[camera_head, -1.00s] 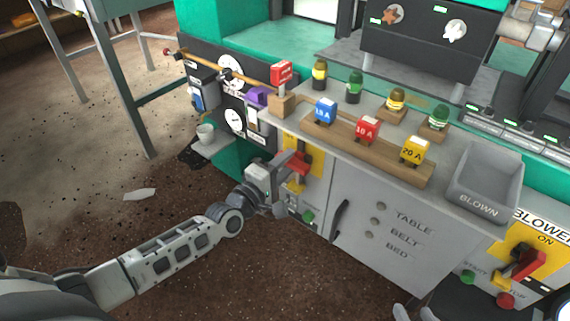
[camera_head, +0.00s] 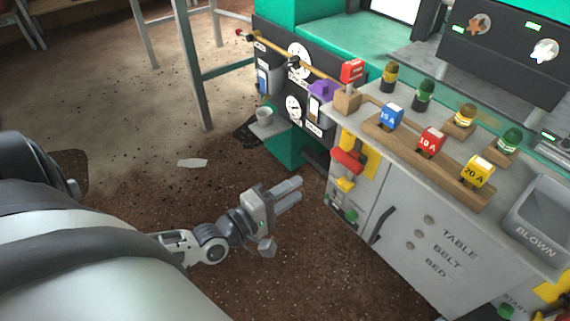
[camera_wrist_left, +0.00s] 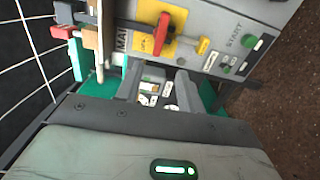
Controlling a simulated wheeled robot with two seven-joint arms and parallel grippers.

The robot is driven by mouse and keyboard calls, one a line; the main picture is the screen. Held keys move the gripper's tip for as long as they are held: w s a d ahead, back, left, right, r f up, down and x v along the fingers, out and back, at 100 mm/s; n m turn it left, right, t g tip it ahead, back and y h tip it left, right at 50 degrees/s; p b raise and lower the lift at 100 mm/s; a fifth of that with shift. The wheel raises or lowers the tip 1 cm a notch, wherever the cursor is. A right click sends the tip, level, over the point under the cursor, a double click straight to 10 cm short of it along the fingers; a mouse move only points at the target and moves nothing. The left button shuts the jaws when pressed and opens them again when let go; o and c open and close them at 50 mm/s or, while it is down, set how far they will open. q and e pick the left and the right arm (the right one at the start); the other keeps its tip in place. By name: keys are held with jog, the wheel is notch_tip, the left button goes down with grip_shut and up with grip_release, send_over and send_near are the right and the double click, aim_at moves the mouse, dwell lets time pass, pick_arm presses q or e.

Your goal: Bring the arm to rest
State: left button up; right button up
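My left gripper (camera_head: 293,190) hangs over the brown floor, left of the grey cabinet (camera_head: 400,210), with its fingers pointing toward the cabinet. Its two fingers are apart with nothing seen between them. In the left wrist view the fingers (camera_wrist_left: 158,88) show a gap, with small labelled parts visible behind it. The red switch handle (camera_head: 347,161) on the cabinet's yellow panel is apart from the gripper; it also shows in the left wrist view (camera_wrist_left: 160,33). My right gripper is not in view.
Blue (camera_head: 390,117), red (camera_head: 431,140) and yellow (camera_head: 477,171) fuse blocks stand on a wooden rack on the cabinet. A grey BLOWN bin (camera_head: 537,222) is at right. Floor around the gripper is open.

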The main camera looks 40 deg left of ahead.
pick_arm(q)
jog(key=shift+s+a, duration=0.2)
jog(key=shift+s, duration=0.45)
